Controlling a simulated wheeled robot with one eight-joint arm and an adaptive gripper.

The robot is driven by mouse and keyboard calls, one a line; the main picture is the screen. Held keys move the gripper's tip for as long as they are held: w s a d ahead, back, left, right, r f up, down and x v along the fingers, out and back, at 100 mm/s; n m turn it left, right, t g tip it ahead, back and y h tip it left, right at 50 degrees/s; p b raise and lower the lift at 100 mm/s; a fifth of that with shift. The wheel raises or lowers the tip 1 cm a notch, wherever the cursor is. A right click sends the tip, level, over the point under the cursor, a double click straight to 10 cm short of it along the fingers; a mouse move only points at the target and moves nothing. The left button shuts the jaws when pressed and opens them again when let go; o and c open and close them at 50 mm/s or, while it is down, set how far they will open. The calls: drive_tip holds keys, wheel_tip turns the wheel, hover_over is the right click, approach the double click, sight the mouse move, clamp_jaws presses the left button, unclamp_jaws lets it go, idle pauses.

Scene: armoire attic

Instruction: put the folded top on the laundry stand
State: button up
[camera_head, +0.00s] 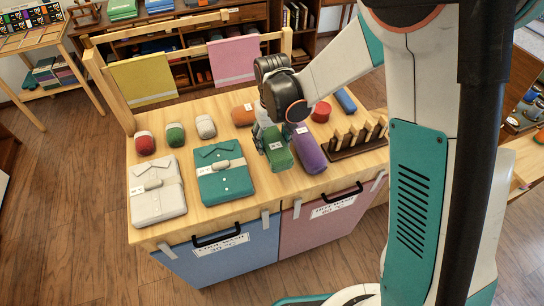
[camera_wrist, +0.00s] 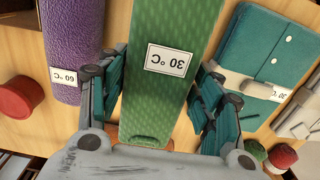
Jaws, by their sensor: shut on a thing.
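My gripper (camera_head: 268,133) is shut on a green textured block (camera_head: 279,156) with a 30 °C tag. In the wrist view the block (camera_wrist: 160,110) fills the space between the two teal finger pads. I cannot tell if it is lifted off the tabletop. A folded teal top (camera_head: 224,184) with a collar, buttons and a tagged band lies flat left of my gripper; it also shows in the wrist view (camera_wrist: 262,55). A folded white top (camera_head: 160,205) lies at the far left. The wooden laundry stand (camera_head: 180,235) has a back rail, with blue and pink bins below.
A purple roll (camera_head: 310,160) lies right beside the green block. A red tin (camera_head: 321,111), an orange item (camera_head: 243,115), several yarn-like balls (camera_head: 175,134) and a rack of wooden pegs (camera_head: 352,146) stand around. Yellow (camera_head: 143,78) and pink (camera_head: 233,58) cloths hang behind.

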sight(273, 139)
drive_tip(key=shift+f+b, duration=0.85)
drive_tip(key=shift+f, duration=2.25)
drive_tip(key=shift+f, duration=0.1)
drive_tip(key=o, duration=1.2)
drive_tip(key=shift+c, duration=0.2)
wheel_tip(273, 139, up, 12)
drive_tip(key=p, duration=0.3)
drive_tip(key=shift+p, duration=0.4)
